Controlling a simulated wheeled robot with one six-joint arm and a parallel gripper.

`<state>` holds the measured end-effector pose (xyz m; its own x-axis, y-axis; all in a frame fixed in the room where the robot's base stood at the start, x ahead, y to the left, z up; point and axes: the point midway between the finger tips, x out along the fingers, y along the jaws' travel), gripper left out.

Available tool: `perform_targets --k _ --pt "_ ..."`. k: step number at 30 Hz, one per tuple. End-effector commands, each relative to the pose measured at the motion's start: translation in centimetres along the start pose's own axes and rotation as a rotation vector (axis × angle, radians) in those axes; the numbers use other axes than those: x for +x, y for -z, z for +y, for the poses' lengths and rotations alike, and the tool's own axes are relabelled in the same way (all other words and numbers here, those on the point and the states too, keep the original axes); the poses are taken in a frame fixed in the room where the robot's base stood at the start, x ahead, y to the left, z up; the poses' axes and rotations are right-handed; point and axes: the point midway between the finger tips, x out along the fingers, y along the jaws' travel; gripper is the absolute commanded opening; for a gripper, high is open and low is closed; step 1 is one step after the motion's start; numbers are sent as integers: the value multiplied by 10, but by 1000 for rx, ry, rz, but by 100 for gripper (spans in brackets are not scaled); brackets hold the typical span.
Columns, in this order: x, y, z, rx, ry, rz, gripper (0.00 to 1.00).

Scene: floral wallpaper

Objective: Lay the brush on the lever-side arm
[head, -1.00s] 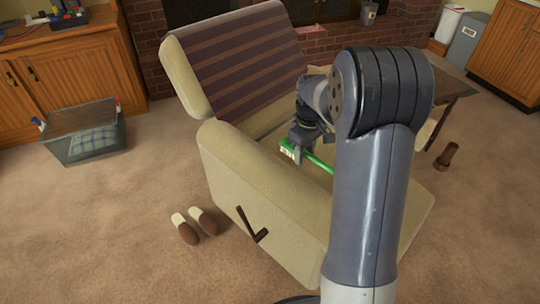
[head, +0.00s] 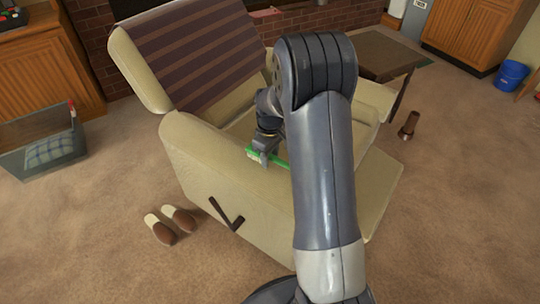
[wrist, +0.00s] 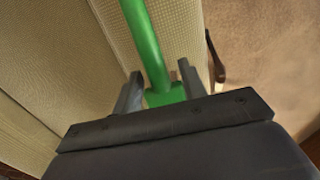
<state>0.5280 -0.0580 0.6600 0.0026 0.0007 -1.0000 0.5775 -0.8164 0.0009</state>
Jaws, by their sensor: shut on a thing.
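The cream recliner stands before me, and its lever-side arm (head: 205,160) is the near one, with a dark lever (head: 227,214) on its outer face. My gripper (head: 264,156) is shut on the green brush (head: 252,153), at the inner edge of that arm's top. In the wrist view the green handle (wrist: 145,40) runs up from between my fingers (wrist: 160,88), over the cream upholstery (wrist: 178,35). The lever (wrist: 214,58) shows at the right there. I cannot tell whether the brush touches the arm. My arm hides part of the brush and chair.
A pair of slippers (head: 170,225) lies on the carpet left of the lever. A side table (head: 385,52) stands behind the chair's far arm, and a brown cup-like object (head: 408,126) is on the floor.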

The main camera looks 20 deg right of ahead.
Motion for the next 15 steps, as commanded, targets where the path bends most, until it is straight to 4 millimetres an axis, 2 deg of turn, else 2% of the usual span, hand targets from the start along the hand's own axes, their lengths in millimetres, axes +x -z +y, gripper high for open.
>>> perform_targets --k 5,6,13,15 --pt "5 0 0 0 0 0 22" --pt "6 0 0 0 0 0 41" --pt "4 0 0 0 0 0 60" --pt "4 0 0 0 0 0 62"
